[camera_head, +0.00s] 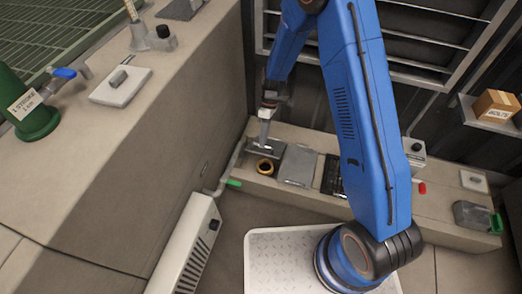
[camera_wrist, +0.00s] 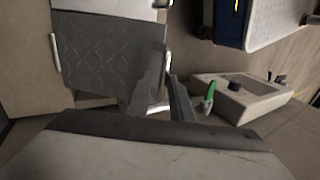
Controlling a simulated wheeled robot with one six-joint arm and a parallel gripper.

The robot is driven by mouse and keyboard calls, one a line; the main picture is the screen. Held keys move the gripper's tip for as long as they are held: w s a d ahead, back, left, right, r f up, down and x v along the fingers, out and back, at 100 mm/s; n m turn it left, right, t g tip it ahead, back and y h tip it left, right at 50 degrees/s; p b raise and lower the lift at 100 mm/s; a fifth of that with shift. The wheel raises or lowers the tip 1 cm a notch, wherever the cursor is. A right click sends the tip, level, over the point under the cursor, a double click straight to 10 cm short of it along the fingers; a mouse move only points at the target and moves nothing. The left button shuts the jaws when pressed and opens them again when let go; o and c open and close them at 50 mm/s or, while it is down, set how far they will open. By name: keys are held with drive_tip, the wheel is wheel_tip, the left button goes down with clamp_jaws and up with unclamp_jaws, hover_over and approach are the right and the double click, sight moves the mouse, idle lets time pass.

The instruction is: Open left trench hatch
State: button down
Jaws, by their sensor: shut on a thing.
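In the head view, my gripper (camera_head: 265,141) is at the left end of the low concrete bench (camera_head: 325,148). It is shut at the left hatch (camera_head: 262,150), a small grey plate that looks raised and tilted at the back of its opening. In the wrist view, my gripper's fingers (camera_wrist: 161,80) converge near a bright metal bar beside a diamond-patterned plate (camera_wrist: 110,48). The exact grip contact is hard to make out.
A green-handled lever (camera_head: 233,183) and a white heater-like unit (camera_head: 190,245) stand close at the left. A dark grate (camera_head: 332,177) and a red-handled lever (camera_head: 422,188) are to the right. A concrete ledge (camera_head: 150,110) bounds the left side.

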drive_tip(key=shift+w+d+r, duration=0.25)
drive_tip(key=shift+w+r, duration=0.1)
drive_tip(key=shift+w, duration=0.35)
drive_tip(key=shift+w+d+r, duration=0.3)
drive_tip(key=shift+w, duration=0.4)
drive_tip(key=shift+w+d+r, duration=0.25)
drive_tip(key=shift+w+r, duration=0.1)
drive_tip(key=shift+w, duration=0.35)
drive_tip(key=c, duration=1.8)
unclamp_jaws()
drive_tip(key=shift+f, duration=0.15)
drive_tip(key=shift+o, duration=0.2)
drive_tip(key=shift+s+a, duration=0.1)
drive_tip(key=shift+s, duration=0.05)
wheel_tip(320, 180, up, 10)
